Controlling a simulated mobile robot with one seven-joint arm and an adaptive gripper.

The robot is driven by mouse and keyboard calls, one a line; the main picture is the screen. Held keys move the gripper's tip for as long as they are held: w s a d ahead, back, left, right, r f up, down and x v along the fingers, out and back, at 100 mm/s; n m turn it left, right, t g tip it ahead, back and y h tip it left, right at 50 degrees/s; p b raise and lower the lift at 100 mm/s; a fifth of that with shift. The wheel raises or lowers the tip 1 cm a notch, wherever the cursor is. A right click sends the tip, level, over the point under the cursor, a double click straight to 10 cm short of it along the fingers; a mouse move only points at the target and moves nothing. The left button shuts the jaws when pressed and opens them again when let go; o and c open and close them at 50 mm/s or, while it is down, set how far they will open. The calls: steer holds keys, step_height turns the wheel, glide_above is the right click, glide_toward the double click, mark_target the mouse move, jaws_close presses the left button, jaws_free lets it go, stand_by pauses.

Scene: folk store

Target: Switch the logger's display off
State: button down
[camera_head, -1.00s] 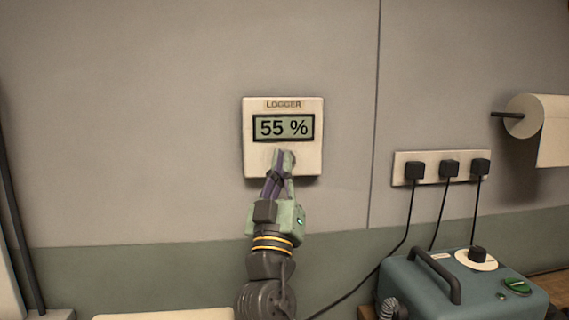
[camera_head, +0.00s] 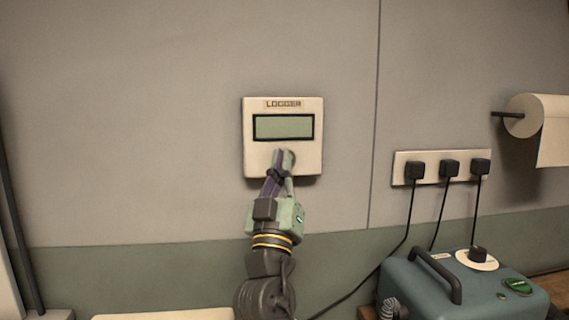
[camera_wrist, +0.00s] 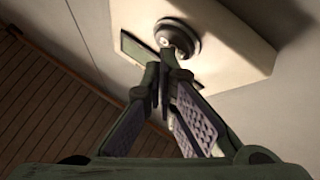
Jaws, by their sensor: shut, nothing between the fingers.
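The logger (camera_head: 255,160) is a cream box on the wall, in the middle of the head view, with a label reading LOGGER at its top. Its display (camera_head: 283,127) is blank green with no digits. In the wrist view a round grey button (camera_wrist: 178,37) stands out from the logger's face (camera_wrist: 222,62). My gripper (camera_head: 283,158) is shut and empty, in front of the lower part of the logger. In the wrist view its fingertips (camera_wrist: 170,72) are right at the button; I cannot tell whether they touch it. In the head view the gripper hides most of the button.
A socket strip (camera_head: 400,156) with several black plugs is on the wall to the right. Cables run down towards a blue-grey machine (camera_head: 420,290) with a handle and a green button. A paper roll (camera_head: 530,120) hangs at the far right. The wall left of the logger is clear.

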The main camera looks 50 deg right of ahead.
steer(key=shift+s+a, duration=0.15)
steer(key=shift+s, duration=0.05)
steer(key=shift+s, duration=0.1)
steer(key=s+a, duration=0.4)
steer(key=shift+s, duration=0.2)
stand_by(0.3)
stand_by(0.5)
